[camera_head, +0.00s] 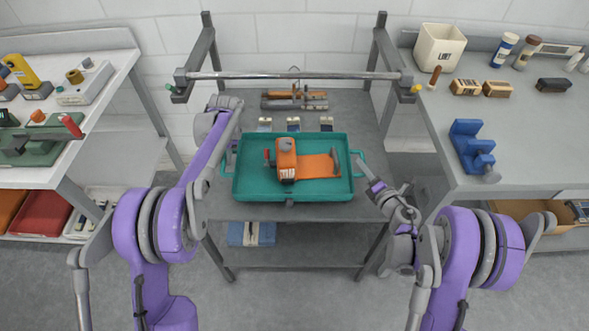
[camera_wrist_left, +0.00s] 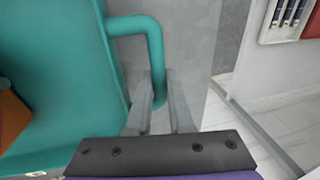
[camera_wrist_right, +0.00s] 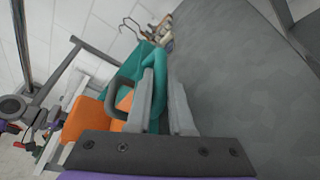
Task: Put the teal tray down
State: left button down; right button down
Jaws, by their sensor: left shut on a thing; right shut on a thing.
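The teal tray (camera_head: 245,192) is level over the grey bench in the middle of the head view. An orange device (camera_head: 287,158) with a flat orange plate and a red knob sits in it. My left gripper (camera_head: 229,168) is shut on the tray's left handle, and the left wrist view shows the handle (camera_wrist_left: 150,45) running down between the fingers (camera_wrist_left: 160,105). My right gripper (camera_head: 366,170) is shut on the right handle, a teal loop (camera_wrist_right: 155,65) between the fingers (camera_wrist_right: 163,100) in the right wrist view. I cannot tell whether the tray's underside touches the bench.
The grey bench (camera_head: 350,212) has an overhead bar (camera_head: 290,76). Several small items and a tool rack (camera_head: 295,101) lie behind the tray. A blue vise (camera_head: 470,145) stands on the right counter. The left counter holds tools. Bare bench shows in front of the tray.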

pick_arm(q)
jog(key=shift+w, duration=0.2)
pick_arm(e)
jog(key=shift+w, duration=0.25)
pick_arm(q)
jog(key=shift+r, duration=0.1)
pick_arm(e)
jog(key=shift+s+r, duration=0.1)
pick_arm(q)
jog(key=shift+s, duration=0.15)
pick_arm(e)
jog(key=shift+s, duration=0.1)
